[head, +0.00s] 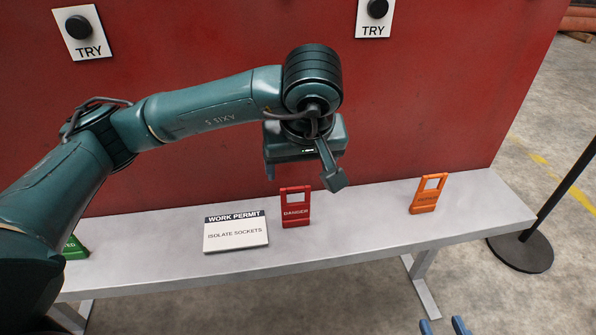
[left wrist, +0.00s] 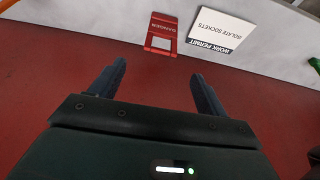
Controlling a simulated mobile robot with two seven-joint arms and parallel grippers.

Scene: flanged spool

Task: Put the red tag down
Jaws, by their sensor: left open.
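The red tag (head: 296,211), marked DANGER, is on the grey bench, just right of the white work permit sign. It also shows in the left wrist view (left wrist: 162,33), beyond the fingertips and roughly in line with the gap between them. My left gripper (head: 302,173) is open and empty, above the bench near the red panel, and apart from the tag. Its two spread fingers show in the left wrist view (left wrist: 158,80). My right gripper (head: 443,326) shows only as two blue fingertips, spread apart at the bottom edge; the rest is out of frame.
The bench (head: 350,232) also carries the work permit sign (head: 236,233), an orange tag (head: 428,194) to the right and a green tag (head: 75,248), partly hidden by my left arm. The red panel (head: 440,90) rises behind. A black post base (head: 520,252) stands right of the bench.

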